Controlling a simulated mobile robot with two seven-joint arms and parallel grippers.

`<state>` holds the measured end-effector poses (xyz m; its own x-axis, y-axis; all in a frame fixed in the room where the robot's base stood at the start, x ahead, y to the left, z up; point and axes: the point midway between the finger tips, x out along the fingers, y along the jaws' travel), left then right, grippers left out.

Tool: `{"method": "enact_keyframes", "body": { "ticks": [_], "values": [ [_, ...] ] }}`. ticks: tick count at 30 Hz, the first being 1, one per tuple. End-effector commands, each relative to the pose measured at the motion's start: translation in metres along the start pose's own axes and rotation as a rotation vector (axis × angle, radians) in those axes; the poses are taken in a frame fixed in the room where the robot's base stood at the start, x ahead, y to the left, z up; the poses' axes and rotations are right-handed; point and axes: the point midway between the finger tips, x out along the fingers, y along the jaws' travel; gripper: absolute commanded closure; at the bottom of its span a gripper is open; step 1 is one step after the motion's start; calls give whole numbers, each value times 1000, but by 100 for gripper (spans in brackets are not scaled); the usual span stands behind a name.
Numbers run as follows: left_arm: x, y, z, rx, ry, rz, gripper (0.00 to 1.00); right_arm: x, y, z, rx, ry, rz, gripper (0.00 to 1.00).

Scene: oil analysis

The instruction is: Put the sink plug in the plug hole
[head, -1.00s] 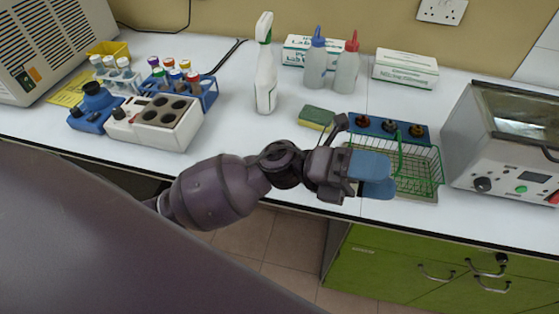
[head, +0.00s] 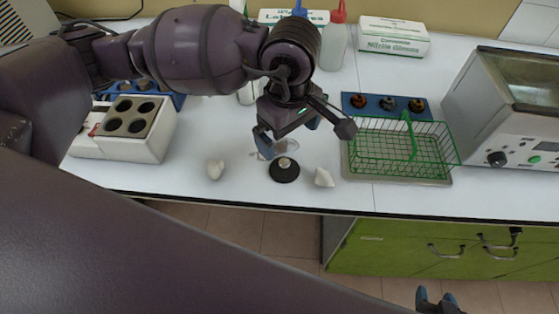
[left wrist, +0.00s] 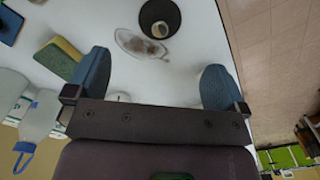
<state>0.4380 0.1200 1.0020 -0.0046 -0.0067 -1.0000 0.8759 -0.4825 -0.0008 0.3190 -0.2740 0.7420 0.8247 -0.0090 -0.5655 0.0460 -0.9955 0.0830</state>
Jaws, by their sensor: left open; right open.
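A black round disc (head: 284,171) with a pale knob in its middle lies flat on the white bench near the front edge; it looks like the sink plug. It also shows at the top of the left wrist view (left wrist: 160,18). I see no sink or plug hole in either view. My left gripper (head: 287,133) is open and empty, pointing down just behind the disc; its blue fingers also show in the left wrist view (left wrist: 155,77). My right gripper (head: 437,298) is open and empty at the bottom edge, below the bench top.
Pale lumps stand left (head: 215,169) and right (head: 324,178) of the disc. A clear oval dish (left wrist: 125,40) lies beside it. A green wire basket (head: 400,155) is to the right, a four-hole white block (head: 150,148) to the left. A sponge (left wrist: 62,57) lies nearby.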

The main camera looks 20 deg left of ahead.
Motion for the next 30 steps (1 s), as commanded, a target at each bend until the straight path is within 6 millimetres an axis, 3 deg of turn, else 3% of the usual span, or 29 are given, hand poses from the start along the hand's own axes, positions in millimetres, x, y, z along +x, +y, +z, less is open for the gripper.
{"method": "enact_keyframes", "body": {
  "ticks": [10,17,30],
  "values": [
    [45,0,-2,1,8,-3,0,2,0,3,0,-3,0,48],
    [58,0,-3,2,8,0,0,2,0,1,-2,1,-1,48],
    [106,-2,-10,1,7,-2,0,4,0,6,-7,-5,-2,48]
  ]
}}
